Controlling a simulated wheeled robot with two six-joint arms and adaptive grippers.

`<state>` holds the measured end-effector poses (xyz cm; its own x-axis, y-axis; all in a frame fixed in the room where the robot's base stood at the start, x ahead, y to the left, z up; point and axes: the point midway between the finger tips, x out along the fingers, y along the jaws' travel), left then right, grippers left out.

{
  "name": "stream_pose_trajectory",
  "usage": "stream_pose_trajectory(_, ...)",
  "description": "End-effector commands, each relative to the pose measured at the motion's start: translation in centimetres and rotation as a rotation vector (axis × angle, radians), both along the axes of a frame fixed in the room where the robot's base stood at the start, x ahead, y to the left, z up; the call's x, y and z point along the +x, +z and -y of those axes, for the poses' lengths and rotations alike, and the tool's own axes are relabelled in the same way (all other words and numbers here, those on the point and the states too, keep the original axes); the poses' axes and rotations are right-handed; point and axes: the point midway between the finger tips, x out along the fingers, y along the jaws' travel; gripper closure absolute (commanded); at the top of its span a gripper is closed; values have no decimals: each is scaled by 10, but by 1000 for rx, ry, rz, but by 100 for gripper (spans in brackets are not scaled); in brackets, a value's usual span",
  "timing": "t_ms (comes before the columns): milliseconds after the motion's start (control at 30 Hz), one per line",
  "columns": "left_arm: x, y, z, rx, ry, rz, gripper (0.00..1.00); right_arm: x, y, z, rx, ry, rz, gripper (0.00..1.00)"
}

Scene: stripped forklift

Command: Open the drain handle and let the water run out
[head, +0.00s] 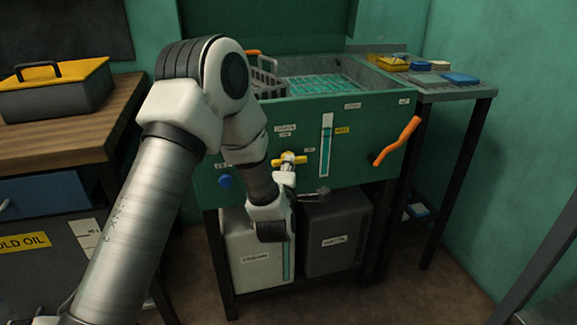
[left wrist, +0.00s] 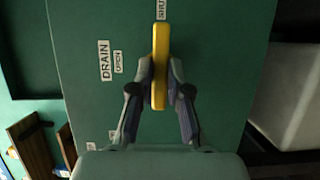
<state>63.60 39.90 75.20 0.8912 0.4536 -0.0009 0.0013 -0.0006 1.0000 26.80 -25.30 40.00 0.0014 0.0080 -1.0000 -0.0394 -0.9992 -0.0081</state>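The yellow drain handle (head: 278,160) sits on the green tank front (head: 370,135) and lies level in the head view. In the left wrist view the handle (left wrist: 160,60) points at the SHUT label (left wrist: 161,10), with the OPEN label (left wrist: 118,62) off to its left. My left gripper (left wrist: 161,72) has one finger on each side of the handle, and both fingertips appear to touch it. It also shows in the head view (head: 288,168). A gauge (head: 326,150) on the tank is teal over most of its height. My right gripper is not in view.
A pale container (head: 255,258) and a dark grey container (head: 335,235) stand beneath the tank. An orange lever (head: 400,140) juts from the tank's right side. A wooden bench (head: 60,135) stands left.

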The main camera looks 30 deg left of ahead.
Motion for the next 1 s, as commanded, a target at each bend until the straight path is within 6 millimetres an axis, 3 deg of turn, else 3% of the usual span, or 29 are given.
stream_pose_trajectory(467,1,7,-1,58,3,-60,100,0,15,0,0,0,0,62)
stream_pose_trajectory(1000,3,15,0,351,3,-401,100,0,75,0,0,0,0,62)
